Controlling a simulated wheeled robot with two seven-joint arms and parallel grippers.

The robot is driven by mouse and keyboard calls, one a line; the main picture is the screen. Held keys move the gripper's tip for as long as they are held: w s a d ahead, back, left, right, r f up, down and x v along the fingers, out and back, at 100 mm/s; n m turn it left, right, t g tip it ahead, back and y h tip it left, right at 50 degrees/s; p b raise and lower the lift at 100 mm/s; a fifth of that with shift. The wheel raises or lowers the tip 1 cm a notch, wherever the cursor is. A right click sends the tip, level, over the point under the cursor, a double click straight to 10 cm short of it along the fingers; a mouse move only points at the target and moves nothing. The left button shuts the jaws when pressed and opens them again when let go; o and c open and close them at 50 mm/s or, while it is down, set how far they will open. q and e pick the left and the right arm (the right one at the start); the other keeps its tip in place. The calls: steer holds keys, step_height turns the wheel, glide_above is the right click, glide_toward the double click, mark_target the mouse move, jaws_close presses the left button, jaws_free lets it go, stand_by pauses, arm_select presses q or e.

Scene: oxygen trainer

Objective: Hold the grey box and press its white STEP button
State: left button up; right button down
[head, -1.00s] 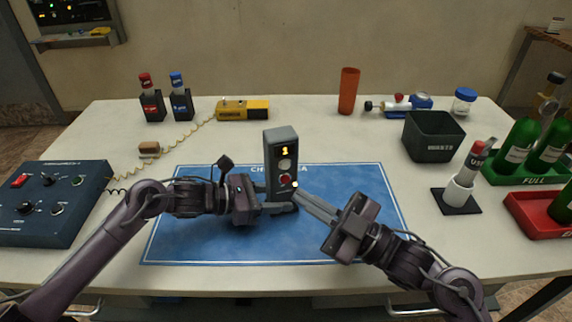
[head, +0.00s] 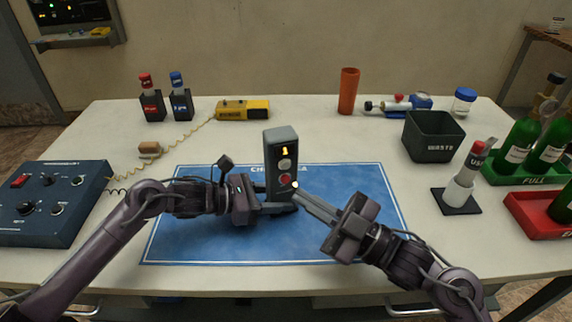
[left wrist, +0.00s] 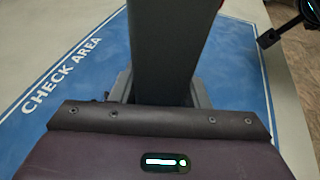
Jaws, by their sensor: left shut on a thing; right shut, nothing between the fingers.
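The grey box (head: 281,147) stands upright on the blue check-area mat (head: 200,245). Its front shows a lit yellow figure at the top, a white button (head: 285,165) below it and a red button (head: 285,181) lower down. My left gripper (head: 270,207) is shut on the box's lower part from the left; in the left wrist view the box (left wrist: 165,50) rises between its fingers. My right gripper (head: 298,190) is shut and empty, its tips just right of the box's front near the red button, below the white one. Whether the tips touch the box cannot be told.
A blue control panel (head: 50,200) is at the left. A yellow meter (head: 243,109), an orange cup (head: 348,92) and a dark waste bin (head: 433,136) stand behind the mat. Green bottles in green and red trays are at the right.

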mark_target(285, 165)
steer(key=shift+s, duration=0.1)
steer(key=s, duration=0.1)
steer(key=s+d, duration=0.1)
steer(key=s, duration=0.1)
steer(key=shift+s, duration=0.25)
stand_by(0.3)
steer(key=w+a, duration=0.2)
steer(key=w, duration=0.6)
steer(key=shift+w+a, duration=0.25)
steer(key=shift+a, duration=0.05)
stand_by(1.8)
steer(key=shift+w+a, duration=0.1)
steer(key=shift+w, duration=0.3)
